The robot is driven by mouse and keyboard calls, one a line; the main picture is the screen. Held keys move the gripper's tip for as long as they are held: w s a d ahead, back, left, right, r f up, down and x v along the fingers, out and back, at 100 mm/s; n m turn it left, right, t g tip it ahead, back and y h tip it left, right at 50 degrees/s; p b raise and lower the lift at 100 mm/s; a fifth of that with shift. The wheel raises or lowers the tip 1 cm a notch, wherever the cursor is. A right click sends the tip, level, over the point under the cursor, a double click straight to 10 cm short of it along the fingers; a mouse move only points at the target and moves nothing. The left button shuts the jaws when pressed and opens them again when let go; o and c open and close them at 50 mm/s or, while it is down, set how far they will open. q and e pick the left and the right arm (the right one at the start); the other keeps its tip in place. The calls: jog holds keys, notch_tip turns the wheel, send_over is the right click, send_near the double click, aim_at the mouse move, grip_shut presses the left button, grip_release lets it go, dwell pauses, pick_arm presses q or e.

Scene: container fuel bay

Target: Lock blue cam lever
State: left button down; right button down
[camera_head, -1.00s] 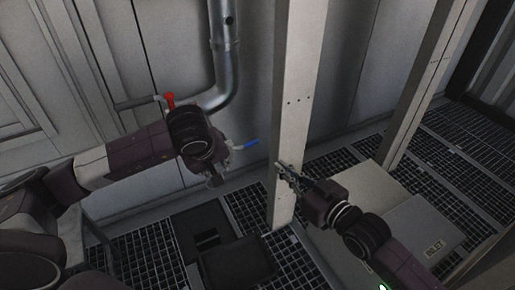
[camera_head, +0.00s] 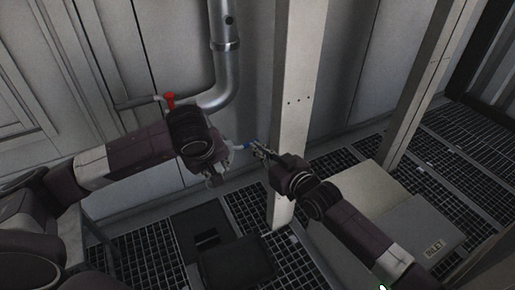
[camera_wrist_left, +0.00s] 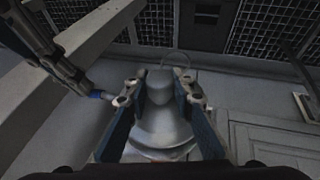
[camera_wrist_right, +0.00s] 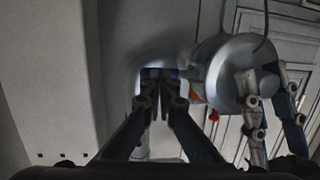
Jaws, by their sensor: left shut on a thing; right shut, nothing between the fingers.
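The blue cam lever (camera_head: 248,144) sticks out to the right of my left gripper in the head view. Its blue end also shows at the left in the left wrist view (camera_wrist_left: 95,94). My left gripper (camera_head: 214,174) is shut on a silver metal coupling (camera_wrist_left: 160,125), with a finger on each side. My right gripper (camera_head: 261,150) is shut and empty, its fingertips at the blue end of the lever. In the right wrist view, blue (camera_wrist_right: 160,73) shows just behind the closed tips, partly hidden; I cannot tell whether they touch.
A pale upright post (camera_head: 298,90) stands right behind my right gripper. A metal pipe (camera_head: 225,60) and a red-handled valve (camera_head: 169,99) are on the wall at left. A grey box (camera_head: 420,228) sits on the grated floor at right, and a black box (camera_head: 235,262) at front.

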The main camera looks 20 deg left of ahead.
jog(key=shift+w+a, duration=0.15)
jog(key=shift+w, duration=0.25)
dwell(0.4)
jog(key=w+r+x, duration=0.1)
jog(key=x, duration=0.8)
jog(key=shift+d+r, duration=0.2)
jog(key=shift+d, duration=0.05)
dwell(0.5)
jog(key=shift+d, duration=0.1)
dwell(0.5)
